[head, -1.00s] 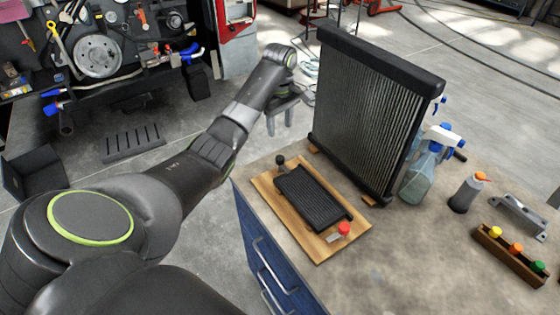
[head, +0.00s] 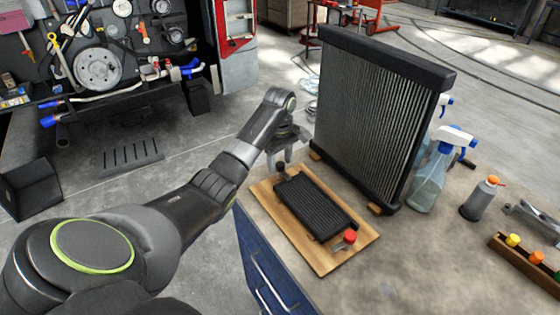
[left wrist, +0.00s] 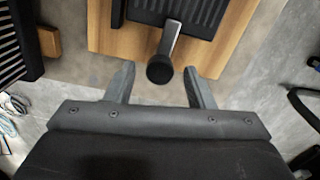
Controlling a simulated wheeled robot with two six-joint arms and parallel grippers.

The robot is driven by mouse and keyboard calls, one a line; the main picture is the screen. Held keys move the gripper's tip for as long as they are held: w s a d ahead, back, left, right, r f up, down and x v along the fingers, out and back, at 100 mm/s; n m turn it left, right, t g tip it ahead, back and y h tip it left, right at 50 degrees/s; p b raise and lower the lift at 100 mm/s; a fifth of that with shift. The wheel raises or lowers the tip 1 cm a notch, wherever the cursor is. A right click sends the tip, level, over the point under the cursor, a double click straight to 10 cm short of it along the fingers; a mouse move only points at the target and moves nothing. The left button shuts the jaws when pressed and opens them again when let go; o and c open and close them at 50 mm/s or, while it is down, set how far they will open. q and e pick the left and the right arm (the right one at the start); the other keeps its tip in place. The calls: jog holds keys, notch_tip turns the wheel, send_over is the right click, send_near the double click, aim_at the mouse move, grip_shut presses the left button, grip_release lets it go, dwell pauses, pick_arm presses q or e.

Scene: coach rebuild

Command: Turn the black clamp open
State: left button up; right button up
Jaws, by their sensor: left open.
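The black clamp (left wrist: 166,50) shows in the left wrist view as a metal lever with a round black knob, at the edge of the wooden board (left wrist: 232,52). Its lever points from the black ribbed plate (left wrist: 200,8) toward my gripper. My left gripper (left wrist: 160,70) is open, with one finger on each side of the knob; I cannot tell whether they touch it. In the head view my left gripper (head: 284,165) is at the far end of the board, largely hiding the black clamp. A red-knobbed clamp (head: 350,237) sits at the plate's near end. My right gripper is not in view.
A tall radiator (head: 375,115) stands close to the right of the board. Spray bottles (head: 433,175), a grey bottle (head: 480,198) and a wooden rack with coloured caps (head: 525,262) stand further right. The bench top in front of them is clear.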

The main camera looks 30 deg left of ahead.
pick_arm(q)
jog(key=shift+f, duration=0.1)
jog(key=c, duration=1)
jog(key=shift+r+m+p, duration=0.25)
jog(key=shift+m+p, duration=0.35)
jog(key=shift+p, duration=0.5)
jog(key=m+p, duration=0.8)
jog(key=m, duration=0.1)
jog(key=shift+m, duration=0.3)
jog(key=m+p, duration=0.1)
jog(key=m, duration=0.1)
jog(key=shift+f+m, duration=0.1)
jog(key=shift+m, duration=0.2)
jog(key=shift+w+m+p, duration=0.1)
jog(key=shift+m+p, duration=0.45)
jog(key=shift+m, duration=0.95)
jog(key=shift+f, duration=0.1)
